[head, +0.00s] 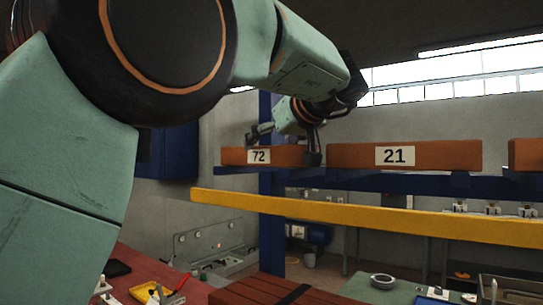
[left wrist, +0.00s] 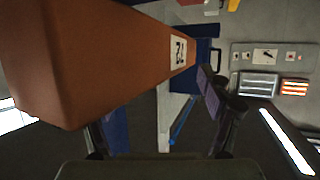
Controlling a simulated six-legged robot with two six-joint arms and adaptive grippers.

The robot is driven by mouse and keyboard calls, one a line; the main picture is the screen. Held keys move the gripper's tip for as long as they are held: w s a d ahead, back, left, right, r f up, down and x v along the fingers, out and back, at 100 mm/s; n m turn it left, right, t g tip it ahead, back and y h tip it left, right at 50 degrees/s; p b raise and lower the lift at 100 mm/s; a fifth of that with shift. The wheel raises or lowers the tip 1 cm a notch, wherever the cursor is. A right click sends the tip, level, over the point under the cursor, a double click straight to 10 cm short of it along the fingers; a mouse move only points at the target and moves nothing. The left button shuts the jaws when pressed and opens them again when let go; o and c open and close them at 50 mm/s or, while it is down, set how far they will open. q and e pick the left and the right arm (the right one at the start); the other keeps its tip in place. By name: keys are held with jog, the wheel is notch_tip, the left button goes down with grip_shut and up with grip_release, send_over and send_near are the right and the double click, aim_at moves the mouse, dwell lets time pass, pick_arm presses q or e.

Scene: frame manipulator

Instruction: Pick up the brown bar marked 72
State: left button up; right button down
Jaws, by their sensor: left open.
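The brown bar marked 72 (head: 236,156) lies on a blue rack beam at mid height in the head view, its white label facing me. My right gripper is not seen.
A brown bar marked 21 (head: 445,156) lies to the right on the blue beam (head: 400,182), with another brown bar (head: 527,154) beyond. A yellow beam (head: 370,220) crosses in front, below the bars. A red table (head: 140,268) with small tools stands lower left.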

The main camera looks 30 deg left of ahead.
pick_arm(q)
jog(key=shift+w+a+f, duration=0.2)
jog(key=shift+w+a, duration=0.1)
jog(key=shift+a, duration=0.05)
jog(key=c, duration=0.6)
jog(key=shift+s+d+r, duration=0.1)
jog(key=shift+s+d, duration=0.15)
jog(key=shift+s, duration=0.05)
jog(key=c, duration=0.6)
jog(key=shift+w+a, duration=0.1)
jog(key=shift+w, duration=0.05)
grip_shut()
jog(key=shift+a+r, duration=0.1)
jog(key=shift+r, duration=0.05)
